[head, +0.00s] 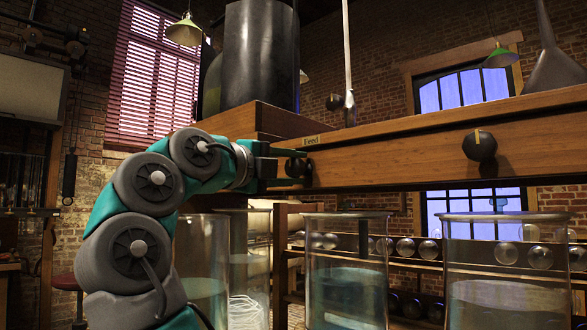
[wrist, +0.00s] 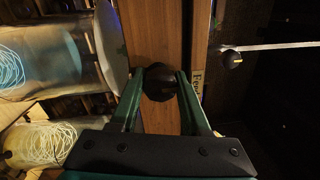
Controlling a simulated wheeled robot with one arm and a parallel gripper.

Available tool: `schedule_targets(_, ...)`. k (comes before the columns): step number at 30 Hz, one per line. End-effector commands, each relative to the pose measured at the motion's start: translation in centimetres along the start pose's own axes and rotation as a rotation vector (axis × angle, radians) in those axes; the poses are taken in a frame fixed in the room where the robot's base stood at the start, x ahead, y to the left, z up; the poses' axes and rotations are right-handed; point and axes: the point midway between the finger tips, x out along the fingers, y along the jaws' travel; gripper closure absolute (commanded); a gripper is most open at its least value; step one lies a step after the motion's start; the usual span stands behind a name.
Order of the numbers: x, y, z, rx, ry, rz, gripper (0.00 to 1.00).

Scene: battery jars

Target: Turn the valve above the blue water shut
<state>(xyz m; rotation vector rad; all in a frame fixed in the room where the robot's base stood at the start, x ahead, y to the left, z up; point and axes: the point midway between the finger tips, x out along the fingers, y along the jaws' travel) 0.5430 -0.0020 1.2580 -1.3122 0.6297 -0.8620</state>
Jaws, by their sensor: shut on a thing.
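A dark round valve knob (head: 299,168) sits on the front of the wooden beam, below a small "Feed" label (head: 311,140). My gripper (head: 288,168) reaches in from the left and is shut on this knob. In the wrist view the knob (wrist: 160,82) lies between the two green fingers of my gripper (wrist: 162,78). A second dark valve knob (head: 480,146), with a yellow mark at its top, is further right on the beam. A glass jar with blue-green water (head: 346,295) stands below the beam. The gripped knob's mark is not clear.
A jar with paler water (head: 508,302) stands at the right. Jars with coiled white wire (head: 245,308) stand behind my arm. A large black tank (head: 259,55) and a pale metal rod (head: 347,55) rise above the wooden beam (head: 400,157).

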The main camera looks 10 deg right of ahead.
Motion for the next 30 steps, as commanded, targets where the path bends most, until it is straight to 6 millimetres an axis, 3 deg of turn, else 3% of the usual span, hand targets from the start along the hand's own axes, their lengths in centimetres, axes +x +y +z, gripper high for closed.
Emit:
schedule_targets(6,-0.07,-0.09,0.01,0.0,-0.001,-0.002,1.0)
schedule_targets(7,-0.07,-0.08,0.01,0.0,-0.001,-0.002,0.51)
schedule_targets(14,-0.03,-0.04,0.0,-0.001,0.0,-0.001,0.25)
schedule_targets(30,0.01,0.0,-0.03,-0.011,0.0,0.0,0.24)
